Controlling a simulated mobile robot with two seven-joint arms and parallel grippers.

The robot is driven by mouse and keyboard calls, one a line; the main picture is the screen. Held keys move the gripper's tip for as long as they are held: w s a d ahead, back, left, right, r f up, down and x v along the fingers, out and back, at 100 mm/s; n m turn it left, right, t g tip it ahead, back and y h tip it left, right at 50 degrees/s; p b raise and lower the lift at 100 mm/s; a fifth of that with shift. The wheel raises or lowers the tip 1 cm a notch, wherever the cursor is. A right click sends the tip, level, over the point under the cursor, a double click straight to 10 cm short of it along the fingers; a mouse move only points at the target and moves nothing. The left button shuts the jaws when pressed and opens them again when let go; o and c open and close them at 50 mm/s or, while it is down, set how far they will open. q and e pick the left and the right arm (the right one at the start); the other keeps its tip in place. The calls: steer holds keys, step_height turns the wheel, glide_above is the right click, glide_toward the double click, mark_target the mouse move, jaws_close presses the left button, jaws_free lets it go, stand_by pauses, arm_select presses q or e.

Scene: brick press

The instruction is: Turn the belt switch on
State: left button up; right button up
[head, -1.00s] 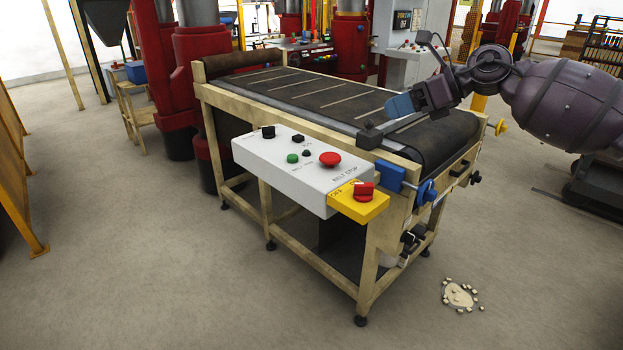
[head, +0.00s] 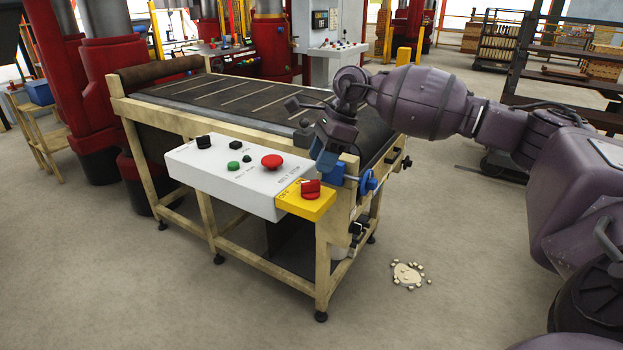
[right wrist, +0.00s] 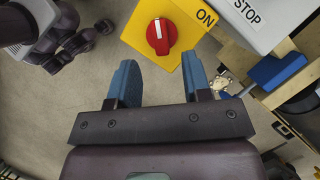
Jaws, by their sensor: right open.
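The belt switch is a red rotary knob (head: 311,189) on a yellow plate (head: 318,208) marked OFF and ON, at the near right end of a white control panel (head: 222,178). My right gripper (head: 326,158) is open and empty, just above and behind the knob. In the right wrist view the knob (right wrist: 161,36) lies ahead of the two blue fingertips (right wrist: 160,82), roughly between their lines and apart from them. A white mark on the knob points up in that view; ON is to its right, and OFF is not visible there. My left gripper is not in view.
A red belt stop button (head: 272,161), a green button (head: 233,166) and black knobs sit on the panel. The conveyor belt (head: 215,97) runs behind it. A blue box (right wrist: 278,70) sits right of the plate. Floor in front is clear except a small rubble pile (head: 408,275).

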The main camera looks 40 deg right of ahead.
mark_target(310, 181)
steer(key=x, duration=0.5)
steer(key=shift+w+a+f, duration=0.1)
steer(key=shift+a+f, duration=0.1)
steer(key=shift+f, duration=0.05)
jaws_close()
